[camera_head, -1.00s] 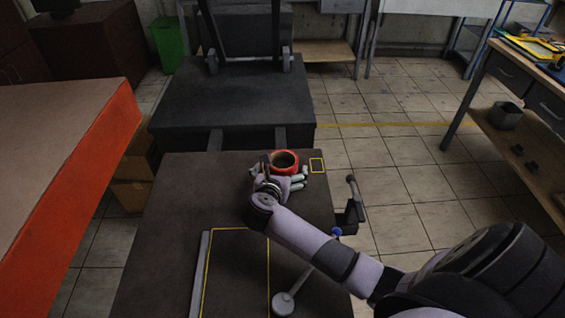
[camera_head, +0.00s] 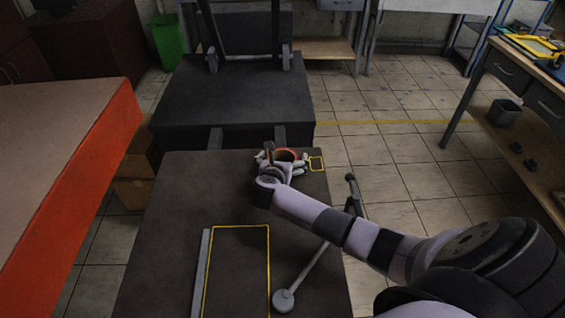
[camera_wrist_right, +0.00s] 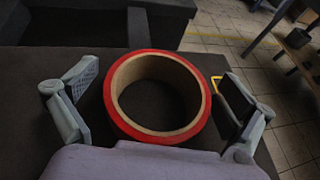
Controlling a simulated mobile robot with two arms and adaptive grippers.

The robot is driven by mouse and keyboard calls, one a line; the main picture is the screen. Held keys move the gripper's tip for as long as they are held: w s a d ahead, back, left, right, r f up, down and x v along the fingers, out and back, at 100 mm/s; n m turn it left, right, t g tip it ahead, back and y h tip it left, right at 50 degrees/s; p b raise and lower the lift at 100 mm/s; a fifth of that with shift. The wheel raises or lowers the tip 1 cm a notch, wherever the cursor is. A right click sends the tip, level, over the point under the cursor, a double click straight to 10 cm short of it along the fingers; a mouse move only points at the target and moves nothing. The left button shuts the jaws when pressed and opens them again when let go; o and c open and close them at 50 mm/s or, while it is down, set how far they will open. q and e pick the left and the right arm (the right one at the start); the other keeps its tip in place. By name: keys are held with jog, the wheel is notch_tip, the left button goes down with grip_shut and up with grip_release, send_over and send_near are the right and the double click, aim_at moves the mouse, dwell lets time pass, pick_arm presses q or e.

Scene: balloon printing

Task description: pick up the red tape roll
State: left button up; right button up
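The red tape roll (camera_head: 286,154) lies flat near the far edge of the dark table (camera_head: 180,215), partly hidden behind my right gripper (camera_head: 282,160) in the head view. In the right wrist view the red tape roll (camera_wrist_right: 112,112) shows its brown inner core and sits between the two fingers of my right gripper (camera_wrist_right: 155,95). The fingers are spread, with a gap on each side of the roll; the right finger is nearer to it. My left gripper is not in view.
A yellow square outline (camera_head: 317,164) is just right of the roll. A larger yellow rectangle (camera_head: 269,270) and a lever with a round knob (camera_head: 284,300) are nearer. An orange-sided table (camera_head: 110,150) stands left, a workbench (camera_head: 490,75) right.

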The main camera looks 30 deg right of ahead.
jog(key=c, duration=1.2)
